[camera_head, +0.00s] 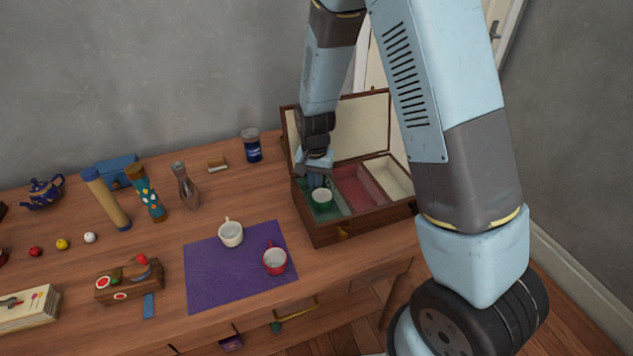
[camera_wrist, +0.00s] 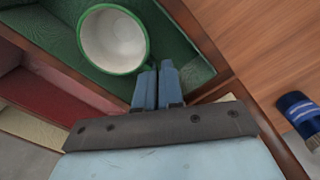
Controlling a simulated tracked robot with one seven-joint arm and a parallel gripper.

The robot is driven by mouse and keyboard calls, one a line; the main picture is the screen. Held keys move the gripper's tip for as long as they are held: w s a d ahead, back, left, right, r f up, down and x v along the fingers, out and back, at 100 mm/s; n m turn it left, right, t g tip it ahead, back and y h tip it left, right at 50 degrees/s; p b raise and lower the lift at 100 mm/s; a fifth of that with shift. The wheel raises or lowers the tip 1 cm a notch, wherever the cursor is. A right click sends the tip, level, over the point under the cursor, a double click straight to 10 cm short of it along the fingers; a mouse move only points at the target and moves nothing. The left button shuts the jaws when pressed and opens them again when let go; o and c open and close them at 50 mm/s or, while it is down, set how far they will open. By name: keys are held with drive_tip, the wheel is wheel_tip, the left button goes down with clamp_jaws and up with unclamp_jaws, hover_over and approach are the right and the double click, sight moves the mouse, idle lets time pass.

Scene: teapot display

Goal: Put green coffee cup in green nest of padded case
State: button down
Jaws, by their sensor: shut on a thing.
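The green coffee cup (camera_head: 322,198), white inside with a green rim, is upright within the green nest (camera_head: 336,211) of the open padded case (camera_head: 329,233). In the wrist view the cup (camera_wrist: 113,40) shows from above, with the green padding (camera_wrist: 192,66) around it. My gripper (camera_head: 318,180) reaches down into the nest at the cup's back side. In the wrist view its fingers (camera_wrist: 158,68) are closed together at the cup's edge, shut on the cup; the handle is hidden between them. Whether the cup touches the nest floor I cannot tell.
The case has a red nest (camera_head: 358,187) and a cream nest (camera_head: 388,176), both empty; its raised lid (camera_head: 350,128) stands behind. A white cup (camera_head: 231,234) and a red cup (camera_head: 275,261) stand on the purple cloth (camera_head: 215,278). A blue jar (camera_head: 251,146) stands left of the case.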

drive_tip(key=shift+f, duration=0.15)
drive_tip(key=c, duration=1.3)
unclamp_jaws()
drive_tip(key=shift+o, duration=0.2)
drive_tip(key=s+d+r+t, duration=0.1)
drive_tip(key=d+r, duration=0.1)
drive_tip(key=r, duration=0.8)
drive_tip(key=s+d+r, duration=0.1)
drive_tip(key=d+r, duration=0.2)
drive_tip(key=r, duration=0.7)
drive_tip(key=s+d+r+n+t, duration=0.1)
drive_tip(key=s+d+r+t, duration=0.1)
drive_tip(key=s+d+r, duration=0.4)
drive_tip(key=s+d+r+n+t, duration=0.2)
drive_tip(key=s+d+r, duration=0.5)
drive_tip(key=s, duration=0.7)
drive_tip(key=shift+s+r+n+t, duration=0.25)
drive_tip(key=shift+r+n+t, duration=0.05)
drive_tip(key=shift+r, duration=0.9)
